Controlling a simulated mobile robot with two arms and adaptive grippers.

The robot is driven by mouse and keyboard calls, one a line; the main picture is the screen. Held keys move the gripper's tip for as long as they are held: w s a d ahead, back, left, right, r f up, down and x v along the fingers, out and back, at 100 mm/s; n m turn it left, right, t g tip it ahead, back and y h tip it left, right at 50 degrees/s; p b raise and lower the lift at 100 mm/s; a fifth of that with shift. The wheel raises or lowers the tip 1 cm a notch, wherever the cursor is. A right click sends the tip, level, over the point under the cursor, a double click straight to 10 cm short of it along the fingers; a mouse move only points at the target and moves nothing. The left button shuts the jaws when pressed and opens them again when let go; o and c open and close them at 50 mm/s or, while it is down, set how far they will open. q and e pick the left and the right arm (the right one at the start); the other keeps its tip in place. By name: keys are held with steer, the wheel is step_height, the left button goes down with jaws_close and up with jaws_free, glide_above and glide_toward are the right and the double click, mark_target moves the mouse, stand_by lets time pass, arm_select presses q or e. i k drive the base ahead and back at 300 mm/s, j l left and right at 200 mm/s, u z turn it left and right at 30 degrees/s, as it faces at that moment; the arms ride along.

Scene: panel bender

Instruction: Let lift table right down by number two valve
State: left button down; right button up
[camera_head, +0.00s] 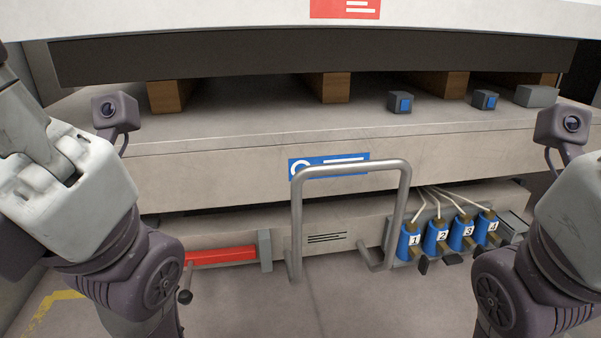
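Several blue valves numbered 1 to 4 stand in a row on a grey bracket low at the right. The number two valve (432,242) is second from the left, beside the number one valve (406,248). Each has a brass-coloured part, and pale hoses run up behind them. Black levers or pedals show below the first valves. A wide grey table (230,176), perhaps the lift table, spans the view above a lower grey base. My left and right arms show at the sides, the right one close to the valves. Their fingertips are not visible.
A grey tubular rail (297,215) stands left of the valves. A red bar (222,256) lies low at the left. Wooden blocks (336,88) and blue-buttoned boxes (400,103) sit on the table. Floor in the lower middle is clear.

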mark_target(449, 257)
steer(key=z, duration=0.9)
steer(key=i+l+z, duration=0.1)
steer(key=i+l, duration=0.15)
steer(key=l, duration=0.2)
steer(key=i+l, duration=0.3)
steer(key=l, duration=0.15)
steer(key=i+l+z, duration=0.15)
steer(key=l, duration=0.3)
steer(key=i+l, duration=0.05)
steer(key=i, duration=0.05)
